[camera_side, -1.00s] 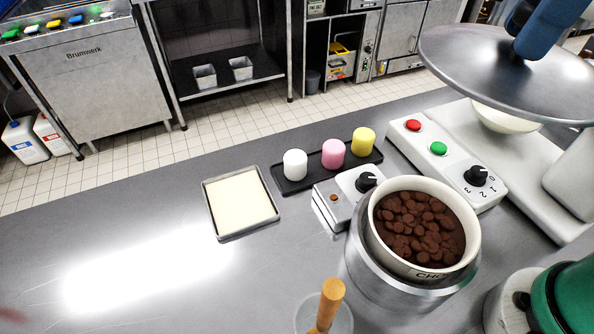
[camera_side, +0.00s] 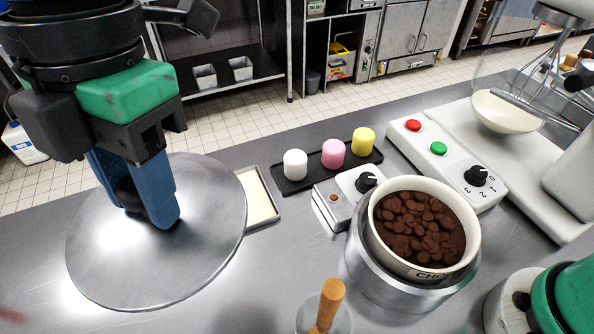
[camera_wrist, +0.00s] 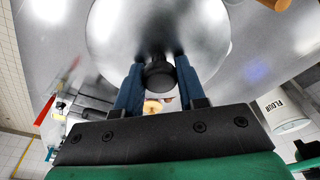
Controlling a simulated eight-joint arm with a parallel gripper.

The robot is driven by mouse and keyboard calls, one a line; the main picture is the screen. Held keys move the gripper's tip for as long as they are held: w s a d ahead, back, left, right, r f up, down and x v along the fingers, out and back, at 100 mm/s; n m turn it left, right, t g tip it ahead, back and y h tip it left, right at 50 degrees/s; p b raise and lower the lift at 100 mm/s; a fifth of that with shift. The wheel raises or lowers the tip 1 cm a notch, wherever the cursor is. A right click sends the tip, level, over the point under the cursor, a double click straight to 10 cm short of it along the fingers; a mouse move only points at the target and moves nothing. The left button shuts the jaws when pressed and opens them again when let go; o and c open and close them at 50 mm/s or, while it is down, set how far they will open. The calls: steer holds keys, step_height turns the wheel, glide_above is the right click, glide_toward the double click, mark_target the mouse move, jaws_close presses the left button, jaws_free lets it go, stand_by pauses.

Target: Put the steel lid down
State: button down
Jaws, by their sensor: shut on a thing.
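The round steel lid (camera_side: 205,240) is at the left in the side view, over the counter and roughly level. My gripper (camera_side: 150,205) points down at the lid's middle, with its blue fingers closed on the dark knob. In the wrist view the black knob (camera_wrist: 159,77) sits between the two fingers, and part of the lid (camera_wrist: 115,30) shows beyond it. I cannot tell whether the lid's rim touches the counter or hangs a little above it. Its right edge hides part of the pale shallow tray (camera_side: 263,199).
A pot of chocolate pieces (camera_side: 420,228) stands right of centre. A black tray (camera_side: 293,184) with white, pink and yellow pieces lies behind it. A mixer with a bowl (camera_side: 500,112) is at the right. A wooden-handled tool (camera_side: 328,300) stands in front. A flour container (camera_wrist: 283,112) shows in the wrist view.

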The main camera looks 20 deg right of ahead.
mark_target(212, 312)
steer(key=f, duration=2)
steer(key=shift+s+a+f, duration=0.15)
steer(key=shift+a+f, duration=0.15)
steer(key=shift+a, duration=0.05)
steer(key=shift+f, duration=0.1)
steer(key=c, duration=0.5)
jaws_free()
